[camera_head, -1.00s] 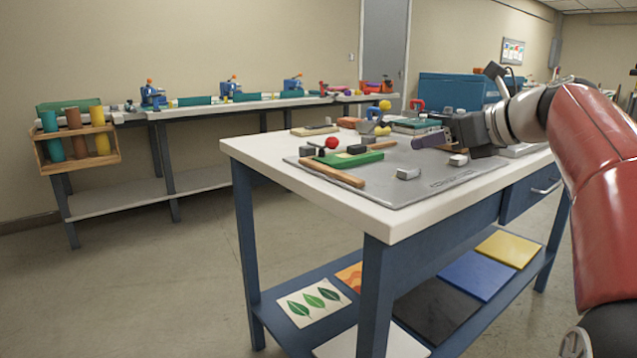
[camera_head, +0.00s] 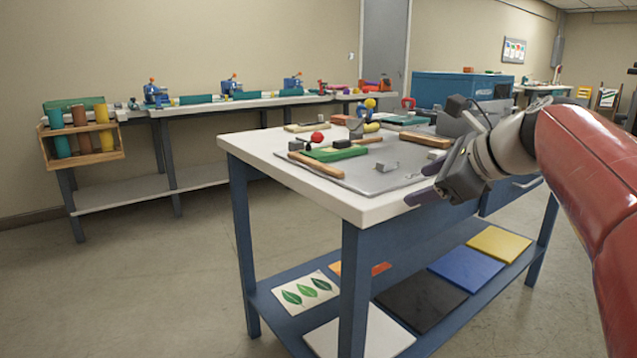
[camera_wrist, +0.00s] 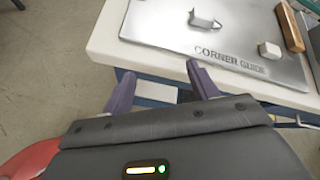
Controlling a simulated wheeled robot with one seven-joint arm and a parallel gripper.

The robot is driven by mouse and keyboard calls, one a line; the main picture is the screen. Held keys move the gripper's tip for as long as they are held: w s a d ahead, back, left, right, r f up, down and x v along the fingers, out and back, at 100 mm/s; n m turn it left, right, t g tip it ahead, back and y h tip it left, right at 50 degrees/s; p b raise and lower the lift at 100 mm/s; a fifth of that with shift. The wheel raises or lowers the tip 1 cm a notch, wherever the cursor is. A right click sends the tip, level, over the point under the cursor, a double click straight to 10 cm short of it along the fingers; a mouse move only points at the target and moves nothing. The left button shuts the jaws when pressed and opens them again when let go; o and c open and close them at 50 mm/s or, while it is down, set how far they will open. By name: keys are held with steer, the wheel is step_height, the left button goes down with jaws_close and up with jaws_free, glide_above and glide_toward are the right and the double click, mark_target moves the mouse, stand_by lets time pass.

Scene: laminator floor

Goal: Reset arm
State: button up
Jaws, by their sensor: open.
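My gripper (camera_head: 428,183) is open and empty, with its purple fingers spread apart. In the head view it is at the near right edge of the white-topped workbench (camera_head: 345,204). In the wrist view my gripper (camera_wrist: 160,88) points at the bench's edge, with floor and the bench's blue frame below the fingers. The grey mat (camera_wrist: 215,37) marked "CORNER GUIDE" lies on the bench beyond the fingertips. A small light block (camera_wrist: 205,19) and another small block (camera_wrist: 270,50) are on the mat.
The lower shelf holds coloured sheets, including a blue one (camera_head: 466,268). A long side bench (camera_head: 230,104) runs along the wall. Open floor (camera_head: 190,280) lies at left.

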steer(key=s+a+f+n+g+h, duration=0.1)
steer(key=s+f+n+h, duration=0.2)
steer(key=s+f+n, duration=0.8)
steer(key=s+a+f+n+g+h+p, duration=0.1)
steer(key=s+f+n+g+h, duration=0.1)
steer(key=s+f+n, duration=0.9)
steer(key=shift+s+a+f+n+g+h+p, duration=0.25)
steer(key=shift+s+a+n+g+h+p, duration=0.05)
steer(key=shift+s+n+h, duration=0.35)
